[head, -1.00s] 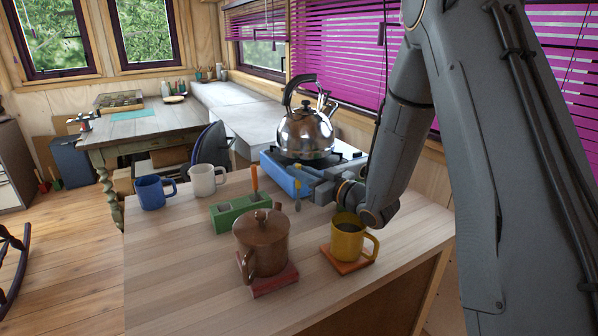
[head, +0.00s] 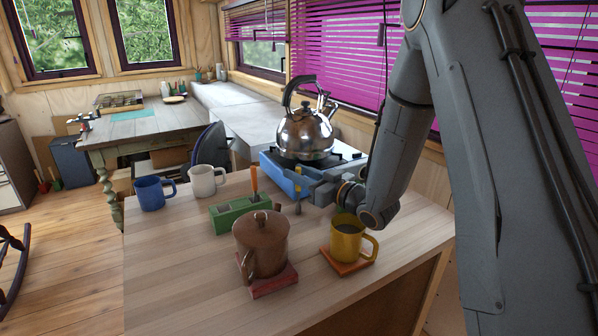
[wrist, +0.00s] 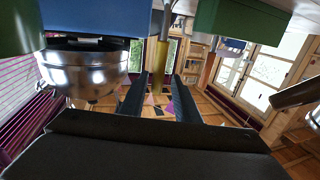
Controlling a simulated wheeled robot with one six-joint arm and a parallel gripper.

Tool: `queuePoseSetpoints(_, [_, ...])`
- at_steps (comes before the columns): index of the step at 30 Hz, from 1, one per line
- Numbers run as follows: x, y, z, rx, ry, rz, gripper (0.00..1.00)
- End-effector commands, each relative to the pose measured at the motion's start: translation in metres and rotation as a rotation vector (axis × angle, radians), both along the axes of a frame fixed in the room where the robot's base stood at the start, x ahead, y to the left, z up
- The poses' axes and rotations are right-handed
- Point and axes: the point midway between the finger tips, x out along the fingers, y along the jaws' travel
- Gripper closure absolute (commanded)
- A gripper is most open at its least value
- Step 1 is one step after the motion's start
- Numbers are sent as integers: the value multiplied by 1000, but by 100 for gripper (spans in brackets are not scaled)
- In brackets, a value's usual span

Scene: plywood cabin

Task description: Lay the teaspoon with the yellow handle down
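The teaspoon with the yellow handle (head: 298,208) is upright at the tips of my gripper (head: 305,194), just right of the green block (head: 232,219). In the wrist view, which is upside down, its yellow handle (wrist: 160,62) lies between the two dark fingers of my gripper (wrist: 160,82).
A kettle (head: 305,134) stands on the blue stove (head: 283,177) behind my gripper. Blue (head: 150,193) and white (head: 203,181) mugs stand left. The front-left counter (head: 175,260) is clear.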

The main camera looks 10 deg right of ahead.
Motion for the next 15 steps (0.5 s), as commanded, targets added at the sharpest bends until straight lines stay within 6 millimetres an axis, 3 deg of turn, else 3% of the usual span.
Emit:
queuePoseSetpoints(9, [-53,-45,2,1,-8,-6,71])
queuePoseSetpoints(15, [-79,-65,4,1,-11,-4,71])
